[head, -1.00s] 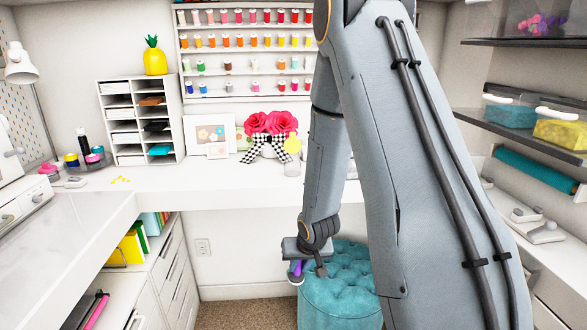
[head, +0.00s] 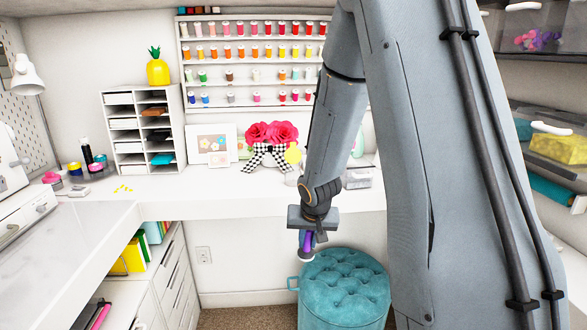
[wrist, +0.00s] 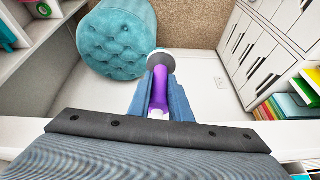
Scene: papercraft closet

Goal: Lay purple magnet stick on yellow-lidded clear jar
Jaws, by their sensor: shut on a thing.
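My gripper (head: 307,238) is shut on the purple magnet stick (wrist: 160,90). The stick has a purple shaft and a round grey end that sticks out past the fingertips in the wrist view. In the head view the gripper points down in front of the desk edge, above and beside the teal ottoman. The yellow-lidded clear jar (head: 292,154) stands on the white desk at the back, just right of the flowers. Its yellow lid shows clearly, while its lower part is faint and partly behind my arm. The gripper is below and in front of the jar, apart from it.
The white desk (head: 240,205) runs along the back wall. A flower pot with a checked bow (head: 268,157) stands close left of the jar, and a clear box (head: 357,178) is to the right. The teal ottoman (head: 345,282) is on the floor below. The desk's left-middle is mostly clear.

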